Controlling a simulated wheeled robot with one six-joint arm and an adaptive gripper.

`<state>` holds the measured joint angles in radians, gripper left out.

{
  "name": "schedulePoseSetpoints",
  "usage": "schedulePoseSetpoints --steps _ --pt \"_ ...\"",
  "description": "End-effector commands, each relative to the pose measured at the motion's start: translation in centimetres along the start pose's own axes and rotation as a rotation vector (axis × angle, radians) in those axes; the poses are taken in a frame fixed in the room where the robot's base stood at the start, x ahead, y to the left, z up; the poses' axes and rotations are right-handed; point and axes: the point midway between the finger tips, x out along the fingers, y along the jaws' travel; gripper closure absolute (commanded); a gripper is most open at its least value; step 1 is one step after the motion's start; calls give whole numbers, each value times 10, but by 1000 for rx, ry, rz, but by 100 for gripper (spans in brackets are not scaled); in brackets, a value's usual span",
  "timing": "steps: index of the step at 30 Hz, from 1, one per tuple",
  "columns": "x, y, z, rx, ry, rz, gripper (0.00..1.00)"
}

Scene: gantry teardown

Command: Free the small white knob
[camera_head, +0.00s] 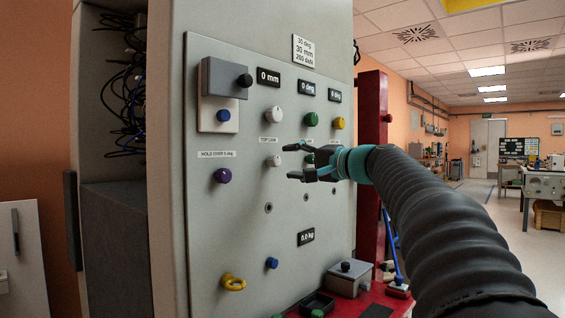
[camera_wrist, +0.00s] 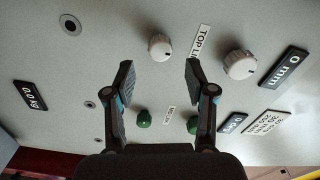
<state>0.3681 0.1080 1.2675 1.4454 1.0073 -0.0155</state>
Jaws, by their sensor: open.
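The small white knob (camera_head: 273,160) sits on the grey panel below the "TOP LIMIT" label in the head view, under a larger white knob (camera_head: 273,114). It also shows in the wrist view (camera_wrist: 160,46), just beyond the fingertips and roughly between their lines. My gripper (camera_head: 290,161) is open and empty, a little to the right of the small knob in the head view. Its two fingers (camera_wrist: 160,72) stand wide apart in the wrist view. No contact with the knob shows.
The panel (camera_head: 210,270) also carries a purple knob (camera_head: 222,175), a blue knob (camera_head: 272,263), a yellow ring (camera_head: 232,283), green knobs (camera_wrist: 144,118) and a "0 mm" display (camera_head: 268,77). A grey box with a black knob (camera_head: 351,268) stands at the lower right.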

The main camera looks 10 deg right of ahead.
Motion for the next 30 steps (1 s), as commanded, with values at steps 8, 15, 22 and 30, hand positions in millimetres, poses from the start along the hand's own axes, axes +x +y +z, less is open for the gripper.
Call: schedulePoseSetpoints --steps 8,15,22,30 --pt "-51 0 -1 0 3 0 45" --pt "-68 0 0 1 0 0 45" --pt "-69 0 0 1 0 -1 45" --pt "-69 1 -2 3 6 3 45"
